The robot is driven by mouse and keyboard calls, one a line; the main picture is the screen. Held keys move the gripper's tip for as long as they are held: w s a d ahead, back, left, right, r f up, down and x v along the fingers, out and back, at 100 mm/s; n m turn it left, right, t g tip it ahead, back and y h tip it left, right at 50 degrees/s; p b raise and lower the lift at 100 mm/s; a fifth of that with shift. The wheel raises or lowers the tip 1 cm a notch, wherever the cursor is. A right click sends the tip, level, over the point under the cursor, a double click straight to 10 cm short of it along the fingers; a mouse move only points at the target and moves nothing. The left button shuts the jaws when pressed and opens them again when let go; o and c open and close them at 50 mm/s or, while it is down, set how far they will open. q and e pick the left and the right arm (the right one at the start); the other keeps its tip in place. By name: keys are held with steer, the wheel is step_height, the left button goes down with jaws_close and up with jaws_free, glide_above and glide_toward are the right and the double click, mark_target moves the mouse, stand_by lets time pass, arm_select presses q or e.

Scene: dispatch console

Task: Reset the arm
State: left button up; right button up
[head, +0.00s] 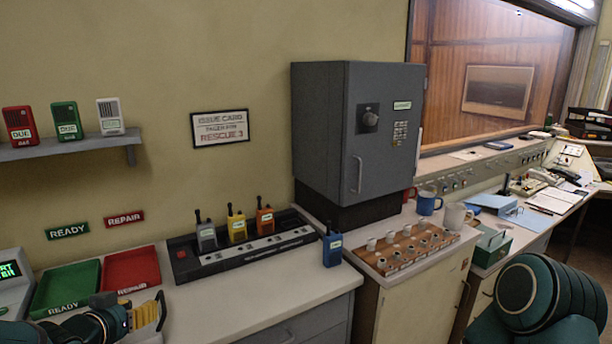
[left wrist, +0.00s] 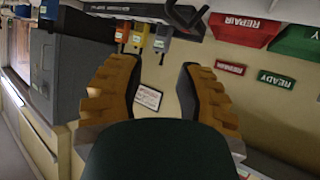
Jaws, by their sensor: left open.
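My left gripper (head: 148,313) is low at the left in the head view, in front of the red tray. In the left wrist view its two yellow ridged fingers (left wrist: 160,72) stand wide apart with nothing between them. The wall and the framed issue card (left wrist: 148,97) show beyond the gap. My right arm (head: 540,290) shows as a dark green link at the lower right of the head view. Its gripper is outside the picture.
A green READY tray (head: 68,285) and a red REPAIR tray (head: 132,268) lie at the left. A charger rack (head: 250,245) holds grey, yellow and orange radios. A blue radio (head: 332,248) stands beside it. A grey cabinet (head: 335,130), mugs (head: 428,203) and a wooden peg board (head: 410,250) are further right.

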arm_select(q)
steer(key=s+d+f+n+g+h, duration=0.1)
steer(key=s+d+f+g, duration=0.15)
steer(key=d+f, duration=0.65)
steer(key=s+d+f+g+h, duration=0.1)
steer(key=d+f+g, duration=0.2)
steer(key=d+f, duration=0.5)
steer(key=s+d+f+g, duration=0.5)
steer(key=s+d+f, duration=0.3)
steer(key=s+f, duration=0.5)
steer(key=shift+s+f+h, duration=0.15)
steer(key=shift+h, duration=0.15)
